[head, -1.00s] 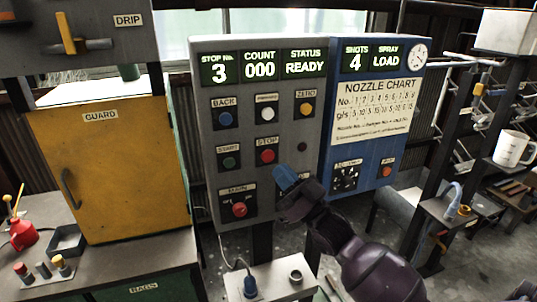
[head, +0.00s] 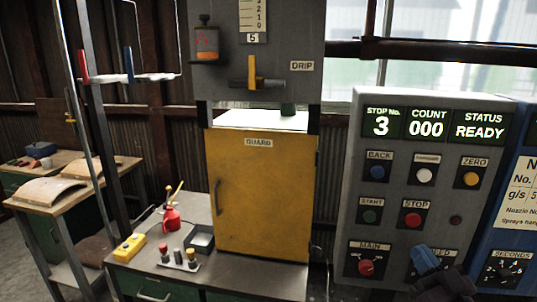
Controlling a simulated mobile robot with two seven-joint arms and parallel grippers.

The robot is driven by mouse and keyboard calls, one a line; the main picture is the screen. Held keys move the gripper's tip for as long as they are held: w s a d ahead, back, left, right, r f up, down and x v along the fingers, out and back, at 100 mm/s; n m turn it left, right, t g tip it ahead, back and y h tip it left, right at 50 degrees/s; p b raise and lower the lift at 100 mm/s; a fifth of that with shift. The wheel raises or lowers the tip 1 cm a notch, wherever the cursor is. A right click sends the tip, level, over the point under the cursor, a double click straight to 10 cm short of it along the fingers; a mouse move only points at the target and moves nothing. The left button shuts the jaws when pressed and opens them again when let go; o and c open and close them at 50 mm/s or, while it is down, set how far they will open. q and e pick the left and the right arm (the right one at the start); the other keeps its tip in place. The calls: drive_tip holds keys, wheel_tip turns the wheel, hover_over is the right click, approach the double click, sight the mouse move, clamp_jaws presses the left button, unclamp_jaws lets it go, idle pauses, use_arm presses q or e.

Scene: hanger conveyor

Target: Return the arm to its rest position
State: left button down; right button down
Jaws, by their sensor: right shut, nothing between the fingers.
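My right gripper (head: 426,258) is at the lower right of the head view, with blue fingertips on a dark body. It is shut and holds nothing. It stands in front of the lower part of the grey control panel (head: 398,140) and hides most of a control labelled "...EED". I cannot tell whether it touches the panel. The rest of my right arm is mostly below the picture. My left gripper is not in view. The panel's displays read stop 3, count 000, status READY.
A blue panel (head: 520,225) adjoins the grey one at the right edge. A closed yellow guard door (head: 262,195) stands at the middle.

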drive_tip(key=s+a+f+m+g+h, duration=0.1)
drive_tip(key=s+f+g+h, duration=0.15)
drive_tip(key=f, duration=0.75)
drive_tip(key=s+a+f+g+h, duration=0.1)
drive_tip(key=s+f+g+h, duration=0.2)
drive_tip(key=f, duration=0.6)
drive_tip(key=s+a+f+m+g, duration=0.2)
drive_tip(key=s+f+g, duration=0.3)
drive_tip(key=s+f, duration=0.7)
drive_tip(key=shift+s+a, duration=0.25)
drive_tip(key=shift+s, duration=0.35)
